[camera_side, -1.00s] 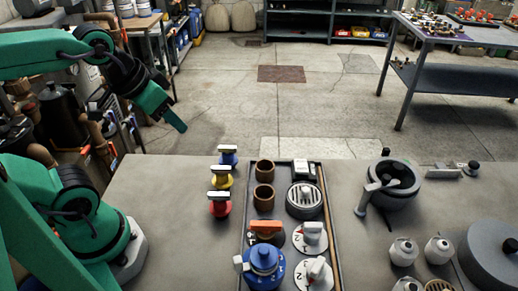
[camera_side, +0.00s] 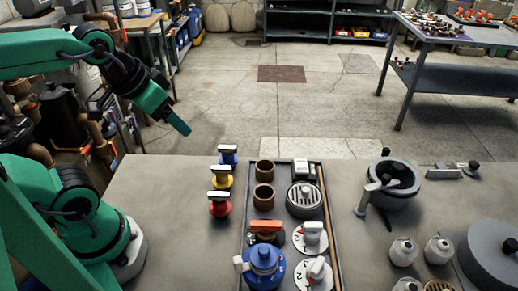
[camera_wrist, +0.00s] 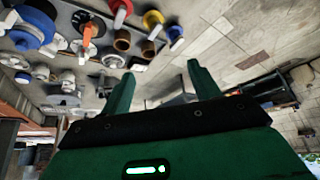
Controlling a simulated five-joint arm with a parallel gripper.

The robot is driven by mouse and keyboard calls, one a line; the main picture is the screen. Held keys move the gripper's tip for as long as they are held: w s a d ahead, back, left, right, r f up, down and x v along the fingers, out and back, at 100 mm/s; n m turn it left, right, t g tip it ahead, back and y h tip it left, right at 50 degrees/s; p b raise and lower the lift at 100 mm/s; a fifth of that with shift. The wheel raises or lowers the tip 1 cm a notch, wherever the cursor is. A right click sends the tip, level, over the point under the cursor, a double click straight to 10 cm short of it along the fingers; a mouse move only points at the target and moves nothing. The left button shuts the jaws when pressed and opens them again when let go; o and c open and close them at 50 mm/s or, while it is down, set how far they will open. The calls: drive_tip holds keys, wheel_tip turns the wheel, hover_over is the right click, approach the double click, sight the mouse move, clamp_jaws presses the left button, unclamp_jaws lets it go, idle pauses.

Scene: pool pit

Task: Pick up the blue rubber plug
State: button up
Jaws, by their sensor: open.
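The blue rubber plug (camera_side: 228,157) has a pale handle on top and stands upright on the grey worktop, farthest back in a short row. The yellow plug (camera_side: 221,178) and the red plug (camera_side: 219,205) stand in front of it. In the wrist view the blue plug (camera_wrist: 176,34) shows near the top, beyond the fingertips, with the yellow plug (camera_wrist: 153,20) to its left. My gripper (camera_side: 182,127) is raised, above and to the left of the blue plug, and apart from it. In the wrist view my gripper (camera_wrist: 158,75) has its two green fingers spread, with nothing between them.
A dark tray (camera_side: 333,215) to the right of the plugs holds two brown cups (camera_side: 264,182), a round grate (camera_side: 304,198) and several valves. A large blue cap (camera_side: 263,262) is near the front. A dark bowl (camera_side: 397,183) stands farther right. The worktop left of the plugs is clear.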

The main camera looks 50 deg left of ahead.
drive_tip(key=g, duration=0.7)
hover_over(230, 146)
drive_tip(key=f, duration=1.1)
drive_tip(key=shift+w+f, duration=0.2)
drive_tip(key=shift+f, duration=0.15)
drive_tip(key=shift+w+f, duration=0.3)
drive_tip(key=shift+f, duration=0.25)
drive_tip(key=shift+f, duration=0.1)
drive_tip(key=shift+s+f, duration=0.2)
drive_tip(key=shift+f, duration=1)
drive_tip(key=shift+f, duration=0.1)
drive_tip(key=shift+s+f, duration=0.2)
drive_tip(key=shift+f, duration=1.05)
drive_tip(key=shift+s+f, duration=0.2)
drive_tip(key=shift+f, duration=1)
